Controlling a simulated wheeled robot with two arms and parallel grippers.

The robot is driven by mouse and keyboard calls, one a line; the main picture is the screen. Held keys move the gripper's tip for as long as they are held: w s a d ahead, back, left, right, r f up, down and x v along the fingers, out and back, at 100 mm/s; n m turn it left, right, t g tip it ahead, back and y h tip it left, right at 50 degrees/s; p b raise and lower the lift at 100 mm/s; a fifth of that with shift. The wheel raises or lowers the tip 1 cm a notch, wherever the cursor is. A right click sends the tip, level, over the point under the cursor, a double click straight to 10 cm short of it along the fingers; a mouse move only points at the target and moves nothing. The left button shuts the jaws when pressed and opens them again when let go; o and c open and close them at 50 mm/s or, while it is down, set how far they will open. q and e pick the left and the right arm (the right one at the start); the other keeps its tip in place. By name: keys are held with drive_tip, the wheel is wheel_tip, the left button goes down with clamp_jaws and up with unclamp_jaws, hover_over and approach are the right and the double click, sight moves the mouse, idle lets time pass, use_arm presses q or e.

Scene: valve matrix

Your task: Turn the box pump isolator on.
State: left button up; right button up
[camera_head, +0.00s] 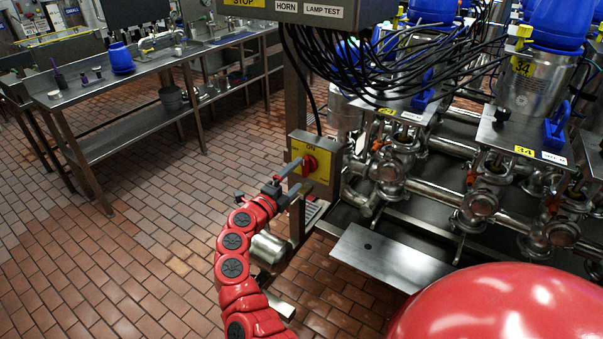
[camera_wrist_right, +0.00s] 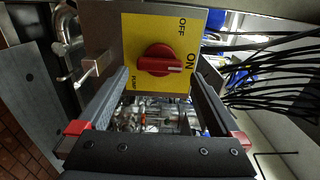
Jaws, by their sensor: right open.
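The box pump isolator (camera_head: 318,152) is a grey box with a yellow plate on a post, right of centre in the head view. Its red knob (camera_wrist_right: 160,60) shows clearly in the right wrist view. The yellow plate (camera_wrist_right: 140,30) reads OFF, ON and PUMP. The knob's bar lies roughly level there, with a pale mark at its right end, towards ON. My right gripper (camera_head: 297,178) is open in front of the plate. In the wrist view its fingers (camera_wrist_right: 162,82) stand either side of the knob, apart from it; whether they touch the plate is unclear. My left gripper is out of view.
Black cables (camera_head: 400,60) hang from a grey panel (camera_head: 335,12) above the isolator. Steel pipes and valves (camera_head: 475,205) with blue-topped units fill the right. A steel bench (camera_head: 125,85) stands at the left. The brick floor (camera_head: 150,215) between is largely clear.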

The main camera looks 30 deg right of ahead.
drive_tip(key=b+v, duration=0.1)
drive_tip(key=v, duration=1.2)
drive_tip(key=shift+a, duration=0.2)
drive_tip(key=shift+f, duration=0.1)
